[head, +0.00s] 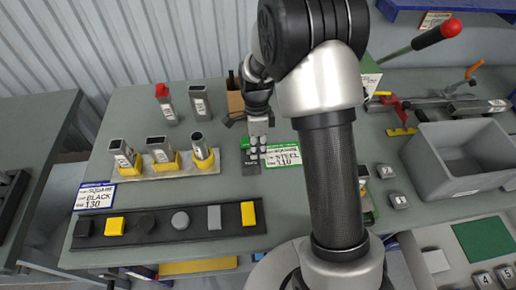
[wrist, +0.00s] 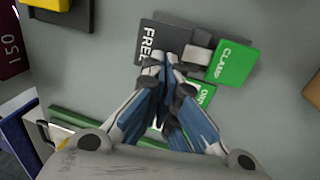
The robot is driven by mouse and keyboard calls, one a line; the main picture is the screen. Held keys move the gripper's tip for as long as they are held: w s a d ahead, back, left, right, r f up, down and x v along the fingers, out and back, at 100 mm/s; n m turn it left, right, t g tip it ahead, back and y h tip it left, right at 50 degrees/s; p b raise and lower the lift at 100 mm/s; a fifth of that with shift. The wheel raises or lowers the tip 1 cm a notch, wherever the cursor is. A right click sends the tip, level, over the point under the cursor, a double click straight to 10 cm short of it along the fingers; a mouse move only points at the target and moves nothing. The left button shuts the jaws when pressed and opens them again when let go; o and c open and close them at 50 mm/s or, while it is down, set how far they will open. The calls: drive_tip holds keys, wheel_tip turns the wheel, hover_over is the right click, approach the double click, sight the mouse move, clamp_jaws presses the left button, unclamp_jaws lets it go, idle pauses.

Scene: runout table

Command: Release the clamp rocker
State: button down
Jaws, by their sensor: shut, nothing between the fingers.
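The clamp rocker shows in the wrist view as a small grey block (wrist: 194,58) between a dark plate marked FREE (wrist: 160,42) and a green plate marked CLAMP (wrist: 231,62). My gripper (wrist: 164,62) is shut and empty, its tips over the lower edge of the FREE plate, beside the grey block. I cannot tell whether they touch. In the head view my gripper (head: 259,136) points down over the small panel, whose dark label plate (head: 251,168) shows below it. My fingers hide part of the panel, and the rocker's tilt is unclear.
A green and white STEEL 110 card (head: 283,155) lies right of the panel. A dark strip of plugs (head: 165,222) lies in front. A grey bin (head: 460,155) and a red-knobbed lever (head: 450,28) are at right.

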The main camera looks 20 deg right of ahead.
drive_tip(key=shift+s+a+f+t+b, duration=0.1)
drive_tip(key=shift+s+f+t+b, duration=0.4)
drive_tip(key=shift+t+b, duration=0.7)
drive_tip(key=shift+s+f, duration=0.1)
drive_tip(key=shift+s, duration=0.1)
drive_tip(key=shift+s+f, duration=0.2)
drive_tip(key=shift+f, duration=0.05)
drive_tip(key=shift+r, duration=0.1)
